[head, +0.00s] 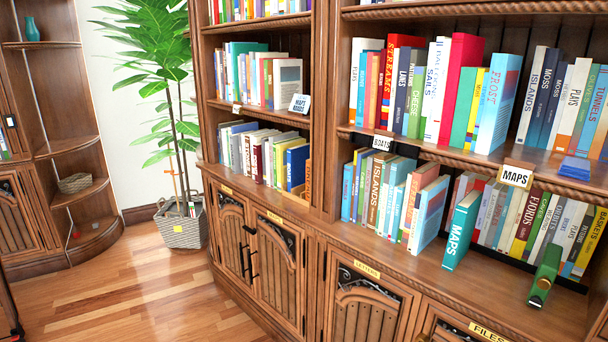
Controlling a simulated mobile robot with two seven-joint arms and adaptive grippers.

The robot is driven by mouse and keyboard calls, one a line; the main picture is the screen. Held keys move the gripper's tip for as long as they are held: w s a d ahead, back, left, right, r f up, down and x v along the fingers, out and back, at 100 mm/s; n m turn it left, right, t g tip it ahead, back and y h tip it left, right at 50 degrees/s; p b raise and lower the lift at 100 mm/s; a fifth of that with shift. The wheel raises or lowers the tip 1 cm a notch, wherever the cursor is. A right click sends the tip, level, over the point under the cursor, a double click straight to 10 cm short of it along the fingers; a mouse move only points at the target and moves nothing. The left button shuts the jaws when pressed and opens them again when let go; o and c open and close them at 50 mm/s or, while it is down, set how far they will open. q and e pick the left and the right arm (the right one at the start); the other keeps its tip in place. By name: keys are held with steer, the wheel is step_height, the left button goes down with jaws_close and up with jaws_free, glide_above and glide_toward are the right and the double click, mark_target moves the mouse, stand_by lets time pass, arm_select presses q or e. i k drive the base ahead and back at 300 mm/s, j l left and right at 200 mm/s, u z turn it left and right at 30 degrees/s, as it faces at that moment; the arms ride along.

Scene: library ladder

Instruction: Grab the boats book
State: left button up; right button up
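A small shelf label that appears to read BOATS (383,142) hangs on the edge of the upper shelf in the right bookcase. I cannot make out for certain which spine reads boats. One white-spined book (562,225) in the lower right row may carry that word, but the lettering is too small to be sure. Neither of my grippers is in view.
A teal MAPS book (462,231) stands upright at the front of the lower shelf. A green object (543,277) sits on the ledge to its right. A MAPS sign (515,176) hangs above. A potted plant (180,228) stands left. The wooden floor (120,285) between is clear.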

mark_target(298, 157)
steer(key=i+j+z, duration=0.4)
steer(key=i+j, duration=0.6)
steer(key=i, duration=0.1)
